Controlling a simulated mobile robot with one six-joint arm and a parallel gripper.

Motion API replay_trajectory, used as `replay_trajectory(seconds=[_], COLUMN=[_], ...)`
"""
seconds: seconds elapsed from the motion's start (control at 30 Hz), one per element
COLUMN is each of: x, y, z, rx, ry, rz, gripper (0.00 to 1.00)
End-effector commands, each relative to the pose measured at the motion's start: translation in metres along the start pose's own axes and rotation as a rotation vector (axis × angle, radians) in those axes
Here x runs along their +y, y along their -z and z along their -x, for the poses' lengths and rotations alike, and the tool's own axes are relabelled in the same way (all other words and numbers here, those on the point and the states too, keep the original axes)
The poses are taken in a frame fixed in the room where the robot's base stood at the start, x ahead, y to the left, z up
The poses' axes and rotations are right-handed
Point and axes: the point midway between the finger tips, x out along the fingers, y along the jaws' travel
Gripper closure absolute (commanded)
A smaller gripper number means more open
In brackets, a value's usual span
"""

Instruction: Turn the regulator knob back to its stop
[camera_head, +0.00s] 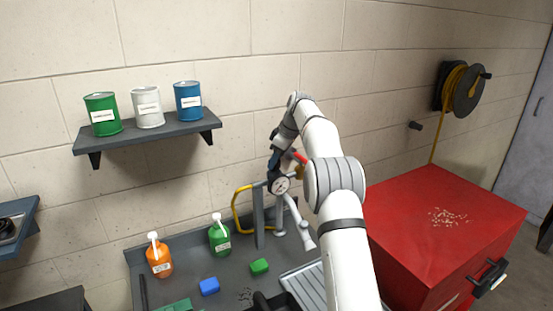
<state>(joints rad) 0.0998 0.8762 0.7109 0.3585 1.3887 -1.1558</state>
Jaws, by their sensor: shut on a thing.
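My gripper (274,168) is at the regulator on the stand above the grey bench, pointing down from the end of my white arm. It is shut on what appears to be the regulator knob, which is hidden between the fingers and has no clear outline. A round white-faced gauge (280,186) with a dark rim shows just below the fingers. A small red part (299,157) shows right of the gripper, partly behind my arm. The knob's angle and its stop cannot be made out.
A grey post (258,222) and yellow hose (238,208) stand close left of the gauge. An orange bottle (159,256) and green bottle (220,236) stand on the bench. A shelf (150,135) holds cans. A red cabinet (440,220) is right of my arm.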

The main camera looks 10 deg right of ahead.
Motion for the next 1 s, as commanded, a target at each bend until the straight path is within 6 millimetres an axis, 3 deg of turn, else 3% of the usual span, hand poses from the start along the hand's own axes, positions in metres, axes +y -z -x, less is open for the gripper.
replay_trajectory(seconds=[0.57,0.6,0.83,1.0], x=[0.0013,0.0013,0.0006,0.0002], y=[0.0003,0.0004,0.0006,0.0007], z=[0.0018,0.0018,0.0009,0.0004], rx=[0.001,0.001,0.0,0.0], ry=[0.007,0.007,0.009,0.011], rz=[0.031,0.031,0.031,0.031], gripper=[0.85,0.61,0.42,0.41])
